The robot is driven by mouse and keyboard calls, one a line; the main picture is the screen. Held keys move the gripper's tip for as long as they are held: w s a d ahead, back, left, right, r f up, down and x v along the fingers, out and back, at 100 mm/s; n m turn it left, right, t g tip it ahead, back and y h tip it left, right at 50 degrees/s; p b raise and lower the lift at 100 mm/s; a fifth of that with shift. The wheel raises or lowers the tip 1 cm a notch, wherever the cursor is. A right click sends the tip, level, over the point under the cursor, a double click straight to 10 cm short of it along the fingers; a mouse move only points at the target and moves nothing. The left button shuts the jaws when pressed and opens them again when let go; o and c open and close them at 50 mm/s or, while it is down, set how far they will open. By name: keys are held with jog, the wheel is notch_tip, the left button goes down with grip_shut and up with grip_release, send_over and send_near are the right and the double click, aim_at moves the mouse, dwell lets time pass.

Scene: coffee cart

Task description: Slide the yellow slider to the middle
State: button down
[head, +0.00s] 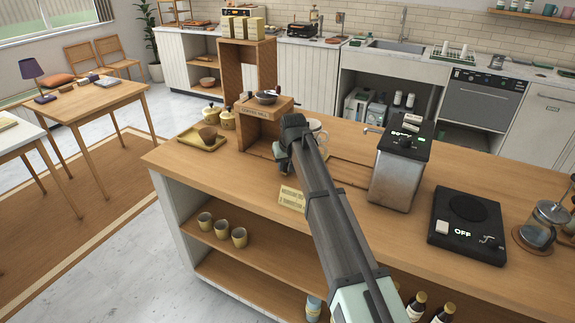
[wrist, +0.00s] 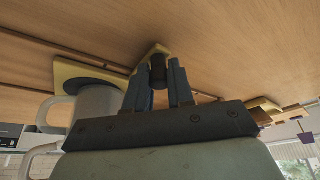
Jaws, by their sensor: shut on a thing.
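The yellow slider (wrist: 152,50) lies against the wooden counter top in the wrist view, with a dark upright knob (wrist: 158,72) on it. My gripper (wrist: 160,82) has its two fingers on either side of this knob and is shut on it. In the head view my gripper (head: 282,158) is low over the counter, to the right of the wooden coffee mill, and my arm hides the slider. Thin dark track lines (wrist: 70,48) run along the counter beside the slider.
A pale mug (wrist: 98,103) stands on a yellow base with a dark disc (wrist: 80,78), close beside my gripper. On the counter are the coffee mill (head: 259,132), a wooden tray (head: 190,142), a small sign (head: 291,198), a metal machine (head: 395,182) and a black hot plate (head: 468,225).

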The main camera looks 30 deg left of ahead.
jog(key=c, duration=1)
grip_release()
jog(key=shift+r, duration=0.1)
jog(key=v, duration=1.3)
jog(key=shift+s+d+r, duration=0.15)
jog(key=shift+r, duration=0.15)
